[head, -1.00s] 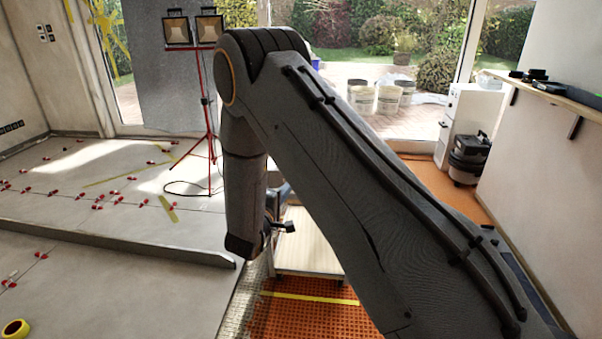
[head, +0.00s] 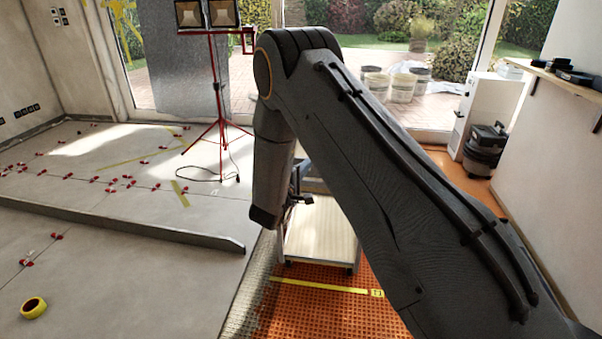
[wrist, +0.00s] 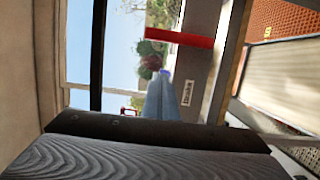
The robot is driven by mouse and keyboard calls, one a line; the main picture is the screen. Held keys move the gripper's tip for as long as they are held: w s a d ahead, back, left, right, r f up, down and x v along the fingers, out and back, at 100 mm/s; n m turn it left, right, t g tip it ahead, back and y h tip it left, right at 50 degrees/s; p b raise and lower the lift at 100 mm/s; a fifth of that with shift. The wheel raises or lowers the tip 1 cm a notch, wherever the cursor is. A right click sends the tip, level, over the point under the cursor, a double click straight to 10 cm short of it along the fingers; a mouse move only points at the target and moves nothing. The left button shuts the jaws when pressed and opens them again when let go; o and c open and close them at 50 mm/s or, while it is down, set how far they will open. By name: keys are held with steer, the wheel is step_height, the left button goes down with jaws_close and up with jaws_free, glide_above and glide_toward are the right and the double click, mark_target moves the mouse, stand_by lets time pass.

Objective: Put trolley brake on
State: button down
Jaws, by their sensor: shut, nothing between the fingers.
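The trolley (head: 318,246) stands beyond my arm in the head view, with a pale flat deck low over the orange floor and small dark wheels at its near edge. My arm hides its right and far parts. My gripper (head: 301,198) shows only as a small dark part at the end of my arm, above the trolley's far left side in the picture; it looks shut and empty. The wrist view shows a pale board (wrist: 285,80) at the right, probably the deck, and a red bar (wrist: 178,39) beside a grey upright with a small label. I cannot make out a brake.
A yellow strip (head: 318,286) crosses the orange mat (head: 330,315) before the trolley. A raised floor edge (head: 130,228) runs at the left, with a yellow tape roll (head: 33,308) nearby. A red tripod lamp (head: 221,110) stands behind. A shelf (head: 560,82) is at the right.

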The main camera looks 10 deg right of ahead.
steer(key=shift+w+d+p, duration=0.1)
steer(key=shift+w+d, duration=0.1)
steer(key=shift+d, duration=0.7)
steer(key=shift+w+d+p, duration=0.1)
steer(key=shift+w+d, duration=0.15)
steer(key=shift+d, duration=0.65)
steer(key=shift+w+d+p, duration=0.1)
steer(key=shift+w+d, duration=0.1)
steer(key=shift+d, duration=0.7)
